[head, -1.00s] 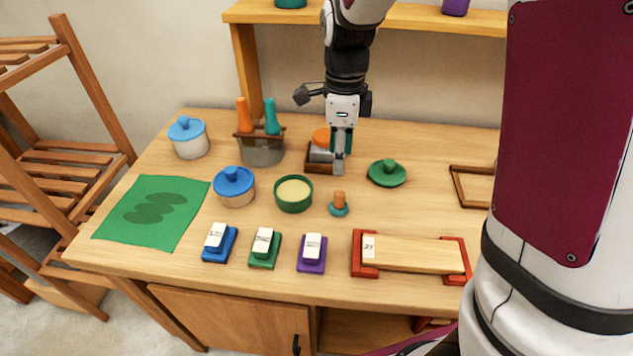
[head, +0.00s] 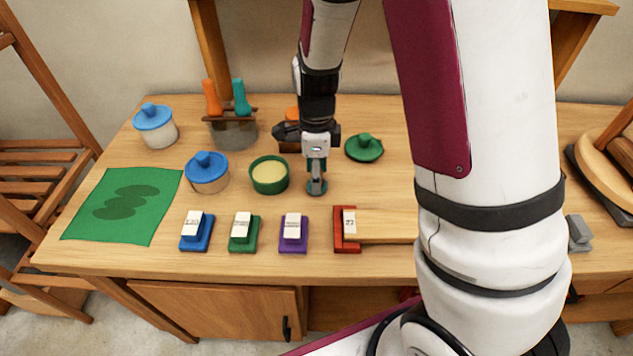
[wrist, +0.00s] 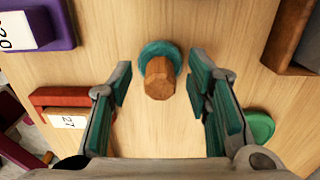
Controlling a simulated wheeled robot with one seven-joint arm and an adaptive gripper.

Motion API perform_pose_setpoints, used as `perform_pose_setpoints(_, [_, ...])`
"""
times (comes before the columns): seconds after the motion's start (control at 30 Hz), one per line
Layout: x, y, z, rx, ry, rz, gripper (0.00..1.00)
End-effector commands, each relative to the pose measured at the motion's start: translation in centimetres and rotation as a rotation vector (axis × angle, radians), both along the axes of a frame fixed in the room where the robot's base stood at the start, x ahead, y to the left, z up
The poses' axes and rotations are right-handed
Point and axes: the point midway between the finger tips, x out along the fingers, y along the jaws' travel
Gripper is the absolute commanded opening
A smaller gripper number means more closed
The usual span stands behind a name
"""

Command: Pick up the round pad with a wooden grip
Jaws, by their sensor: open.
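The round pad (wrist: 151,50) is teal with a brown wooden grip (wrist: 159,80) standing up from it. It lies on the table, and in the wrist view it shows just beyond the fingertips, centred between them. My gripper (wrist: 160,82) is open and empty, with teal-lined fingers on either side of the grip, apart from it. In the head view my gripper (head: 316,184) is right over the pad (head: 317,189) and hides most of it, including the grip.
A green bowl (head: 269,188) stands close to the left and a green lid (head: 365,148) lies to the upper right. My arm covers the table's right part.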

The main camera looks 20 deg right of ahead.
Motion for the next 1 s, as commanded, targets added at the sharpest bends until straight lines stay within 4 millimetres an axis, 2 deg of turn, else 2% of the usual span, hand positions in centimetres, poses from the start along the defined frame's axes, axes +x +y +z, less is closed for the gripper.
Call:
perform_pose_setpoints(0.27, [0.0, 0.0, -0.4, 0.0, -0.001, 0.0, 0.45])
perform_pose_setpoints(0.47, [0.0, 0.0, -0.3, 0.0, -0.001, 0.0, 0.02])
perform_pose_setpoints(0.5, [0.0, 0.0, -0.4, 0.0, -0.001, 0.0, 0.0])
perform_pose_setpoints(0.83, [0.0, 0.0, 0.0, 0.0, -0.002, 0.001, 0.0])
perform_pose_setpoints(1.0, [0.1, 0.1, 2.3, 0.001, -0.006, 0.002, 0.0])
